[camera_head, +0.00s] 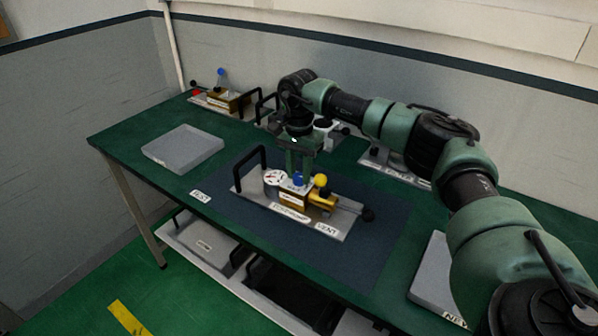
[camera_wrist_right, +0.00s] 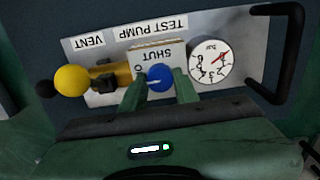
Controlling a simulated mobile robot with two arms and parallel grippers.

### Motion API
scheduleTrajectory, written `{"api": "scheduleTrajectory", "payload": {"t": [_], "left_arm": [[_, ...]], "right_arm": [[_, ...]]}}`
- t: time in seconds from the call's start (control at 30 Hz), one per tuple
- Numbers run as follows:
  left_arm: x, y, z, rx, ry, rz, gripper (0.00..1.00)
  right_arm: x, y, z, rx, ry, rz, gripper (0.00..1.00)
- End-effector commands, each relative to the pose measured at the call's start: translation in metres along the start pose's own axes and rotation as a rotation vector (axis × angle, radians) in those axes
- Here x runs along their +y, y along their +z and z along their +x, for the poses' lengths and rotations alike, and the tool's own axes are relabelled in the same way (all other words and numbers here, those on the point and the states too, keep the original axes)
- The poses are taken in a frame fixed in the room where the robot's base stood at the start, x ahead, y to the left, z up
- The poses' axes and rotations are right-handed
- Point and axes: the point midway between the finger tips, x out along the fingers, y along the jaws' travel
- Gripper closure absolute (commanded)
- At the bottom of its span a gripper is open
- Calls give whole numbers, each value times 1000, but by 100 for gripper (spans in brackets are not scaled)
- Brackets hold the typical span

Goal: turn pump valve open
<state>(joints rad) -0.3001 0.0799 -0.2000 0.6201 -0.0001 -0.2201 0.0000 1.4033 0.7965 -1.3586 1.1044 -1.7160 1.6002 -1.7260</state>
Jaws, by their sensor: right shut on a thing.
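The test pump unit sits on a grey plate (camera_head: 335,224) on the dark mat. It has a brass block (camera_head: 293,200), a white dial gauge (camera_head: 275,177) and a black handle at its left end. The blue valve knob (camera_wrist_right: 160,77) stands on the block near a "SHUT" label, and it also shows in the head view (camera_head: 298,179). My right gripper (camera_wrist_right: 158,83) points down from above and is shut on the blue knob, one green finger on each side. A yellow knob (camera_head: 320,180) stands beside it. My left gripper is not in view.
A grey tray (camera_head: 183,149) lies on the green table at left. Another unit with blue and red knobs (camera_head: 220,98) stands at the back left. More plates with handles are along the back, partly behind my arm. The dark mat (camera_head: 375,243) is clear in front.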

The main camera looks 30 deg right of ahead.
Motion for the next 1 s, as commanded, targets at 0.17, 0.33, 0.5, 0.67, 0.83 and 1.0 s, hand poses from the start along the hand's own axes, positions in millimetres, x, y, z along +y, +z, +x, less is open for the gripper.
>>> {"api": "scheduleTrajectory", "payload": {"t": [0.17, 0.33, 0.5, 0.67, 0.83, 1.0], "left_arm": [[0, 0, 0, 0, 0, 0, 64], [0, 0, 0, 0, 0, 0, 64], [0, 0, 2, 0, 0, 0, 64], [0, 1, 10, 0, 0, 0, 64], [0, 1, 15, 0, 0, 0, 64], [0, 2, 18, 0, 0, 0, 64]], "right_arm": [[0, 0, -1, 0, -2, 0, 48], [0, 0, -1, 0, -1, 1, 48], [-1, 0, -6, 1, -2, 1, 48], [-1, 0, -30, 2, -6, 1, 48], [-1, 0, -59, 2, -5, 1, 48], [0, 0, -76, 1, -3, 0, 48]]}}
